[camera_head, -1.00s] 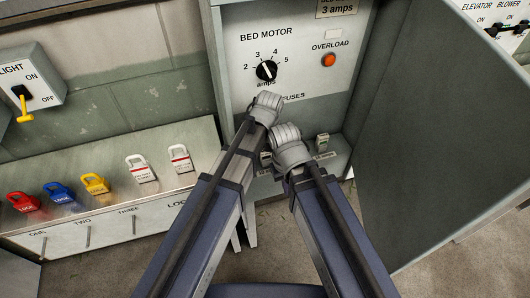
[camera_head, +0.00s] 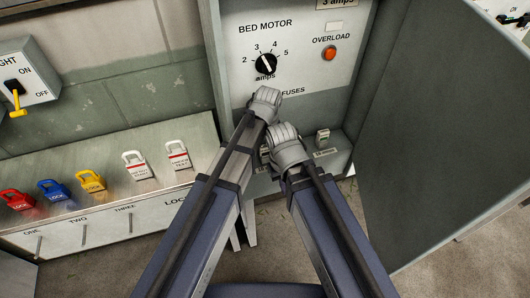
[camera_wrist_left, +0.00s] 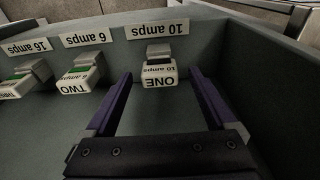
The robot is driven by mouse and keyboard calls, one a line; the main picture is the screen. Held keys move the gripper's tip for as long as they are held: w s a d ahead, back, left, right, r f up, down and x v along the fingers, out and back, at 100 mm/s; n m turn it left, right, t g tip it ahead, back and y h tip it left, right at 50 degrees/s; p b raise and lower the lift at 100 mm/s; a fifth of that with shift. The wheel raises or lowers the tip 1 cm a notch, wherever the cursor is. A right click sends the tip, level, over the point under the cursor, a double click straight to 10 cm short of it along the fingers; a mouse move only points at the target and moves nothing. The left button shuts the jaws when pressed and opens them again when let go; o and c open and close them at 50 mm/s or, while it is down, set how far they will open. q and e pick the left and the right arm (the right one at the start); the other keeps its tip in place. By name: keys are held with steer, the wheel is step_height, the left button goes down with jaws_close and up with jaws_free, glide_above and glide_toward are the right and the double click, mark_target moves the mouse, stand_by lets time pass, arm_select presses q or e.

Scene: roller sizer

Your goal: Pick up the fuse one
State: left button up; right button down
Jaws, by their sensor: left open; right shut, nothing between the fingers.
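In the left wrist view, the fuse marked ONE (camera_wrist_left: 158,76), a pale block labelled 10 amps, sits upside down in the picture in its seat by the cabinet wall. My left gripper (camera_wrist_left: 160,84) is open, with its two purple fingers on either side of this fuse; I cannot tell whether they touch it. In the head view my left gripper (camera_head: 264,104) is below the dial, with its fingers hidden. My right gripper (camera_head: 288,148) is shut and empty just right of it. The arms hide fuse ONE in the head view.
Fuse TWO (camera_wrist_left: 77,80) and another fuse (camera_wrist_left: 20,84) stand beside it. One fuse (camera_head: 323,137) shows right of my grippers. The cabinet door (camera_head: 440,150) stands open at right. Several padlocks (camera_head: 91,181) lie on the lock box at left.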

mark_target(265, 152)
arm_select(q)
steer(key=f+b, duration=0.4)
steer(key=f, duration=0.1)
steer(key=shift+w, duration=0.2)
steer(key=shift+r, duration=0.1)
steer(key=c, duration=1.4)
steer(key=shift+a+r, duration=0.1)
